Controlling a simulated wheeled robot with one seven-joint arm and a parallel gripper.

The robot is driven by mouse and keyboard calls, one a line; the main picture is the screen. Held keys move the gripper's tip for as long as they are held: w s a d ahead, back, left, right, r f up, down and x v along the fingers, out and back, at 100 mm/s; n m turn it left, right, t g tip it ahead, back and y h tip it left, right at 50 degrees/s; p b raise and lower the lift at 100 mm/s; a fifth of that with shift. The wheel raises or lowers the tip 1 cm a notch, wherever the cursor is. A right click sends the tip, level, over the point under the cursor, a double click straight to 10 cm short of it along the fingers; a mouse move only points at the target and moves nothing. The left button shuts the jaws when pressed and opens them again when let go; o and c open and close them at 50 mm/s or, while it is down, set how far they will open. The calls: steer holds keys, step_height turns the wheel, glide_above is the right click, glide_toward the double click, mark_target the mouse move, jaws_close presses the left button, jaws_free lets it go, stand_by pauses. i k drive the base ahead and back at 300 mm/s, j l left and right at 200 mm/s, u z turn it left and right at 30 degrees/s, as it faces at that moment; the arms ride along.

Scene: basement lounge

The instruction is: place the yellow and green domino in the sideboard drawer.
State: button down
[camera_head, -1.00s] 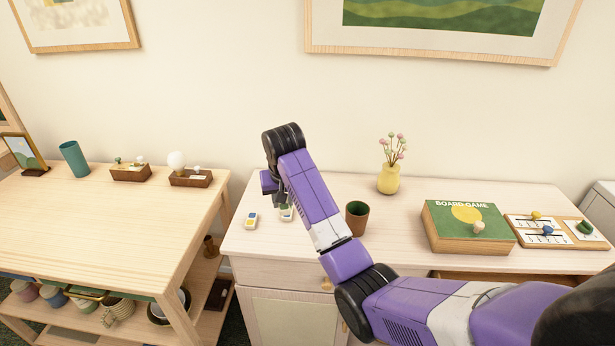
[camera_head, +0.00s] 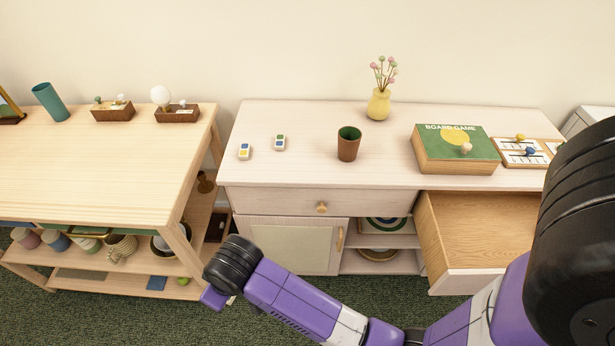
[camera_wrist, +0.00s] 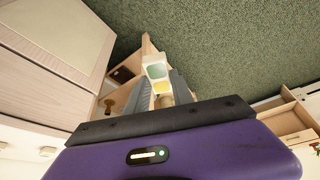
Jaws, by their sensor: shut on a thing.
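My gripper (camera_wrist: 159,88) is shut on the yellow and green domino (camera_wrist: 155,70) in the wrist view. The domino is white, with a green patch at its far end and a yellow patch nearer the fingers. The fingers are mostly hidden there. The open sideboard drawer (camera_head: 488,232) is at the right and looks empty; my arm covers part of it. A closed drawer (camera_head: 285,202) is to its left.
A blue and yellow domino (camera_head: 245,151), a blue and green domino (camera_head: 280,142), a brown cup (camera_head: 348,147), a yellow vase (camera_head: 379,104) and a board game box (camera_head: 440,160) stand on the sideboard. A wooden table (camera_head: 100,165) is on the left. Carpet (camera_head: 300,300) lies in front.

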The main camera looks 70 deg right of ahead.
mark_target(486, 236)
steer(key=i+j+z, duration=0.1)
steer(key=j, duration=0.25)
steer(key=i+j, duration=0.2)
steer(key=i+j+z, duration=0.15)
steer(key=j, duration=0.3)
steer(key=i+j, duration=0.1)
steer(key=j, duration=0.25)
steer(key=z, duration=1.75)
steer(key=i+z, duration=0.2)
steer(key=z, duration=0.25)
steer(key=i+z, duration=0.2)
steer(key=z, duration=0.25)
steer(key=i, duration=0.1)
